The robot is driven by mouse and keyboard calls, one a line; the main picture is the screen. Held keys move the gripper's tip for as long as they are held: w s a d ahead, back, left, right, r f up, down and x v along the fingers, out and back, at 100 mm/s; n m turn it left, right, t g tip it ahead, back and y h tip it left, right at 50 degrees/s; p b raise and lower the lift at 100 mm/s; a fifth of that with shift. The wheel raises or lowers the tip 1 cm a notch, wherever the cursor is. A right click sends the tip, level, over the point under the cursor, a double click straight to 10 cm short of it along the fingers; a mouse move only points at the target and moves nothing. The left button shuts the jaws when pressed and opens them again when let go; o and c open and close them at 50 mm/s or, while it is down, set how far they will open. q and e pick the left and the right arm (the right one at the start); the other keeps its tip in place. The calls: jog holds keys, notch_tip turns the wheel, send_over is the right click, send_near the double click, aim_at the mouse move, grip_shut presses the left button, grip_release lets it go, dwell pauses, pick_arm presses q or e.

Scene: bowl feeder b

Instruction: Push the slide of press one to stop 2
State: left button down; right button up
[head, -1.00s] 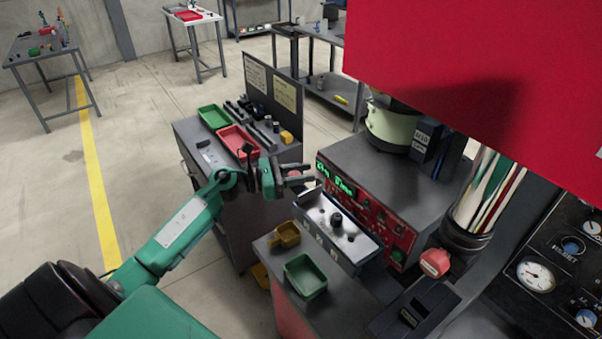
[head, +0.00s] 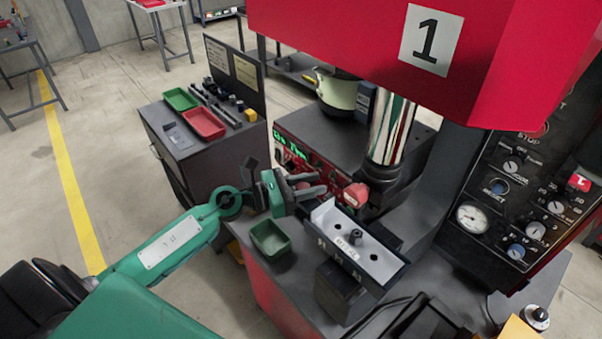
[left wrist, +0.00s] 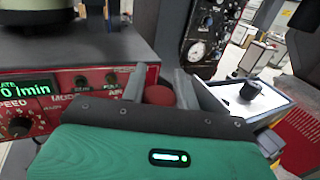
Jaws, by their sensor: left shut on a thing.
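The press (head: 430,60) is red with a black "1" on a white sign. In front of it is a pale, grey-edged plate with a row of marks on its front face, which I take for the slide (head: 325,222). A black knob (head: 356,237) stands near its middle with dark spots along the top. Stop numbers are too small to read. My left gripper (head: 318,186) is behind and left of the plate, apart from the knob. The plate and knob (left wrist: 250,91) show at right in the left wrist view.
A red mushroom button (head: 355,194) is just beyond my fingertips. The feeder's control box (head: 330,135) is behind. A green bin (head: 270,238) sits on the bench left of the plate. The press control panel (head: 515,195) stands at right.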

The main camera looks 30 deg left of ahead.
pick_arm(q)
jog(key=shift+s+d, duration=0.15)
jog(key=shift+d, duration=0.25)
jog(key=shift+s+d, duration=0.2)
jog(key=shift+d, duration=0.2)
pick_arm(e)
jog(key=shift+a+r, duration=0.4)
jog(key=shift+a, duration=0.25)
jog(key=shift+d, duration=0.25)
pick_arm(q)
jog(key=c, duration=1.1)
grip_release()
jog(key=shift+o, duration=0.2)
pick_arm(e)
jog(key=shift+d, duration=0.3)
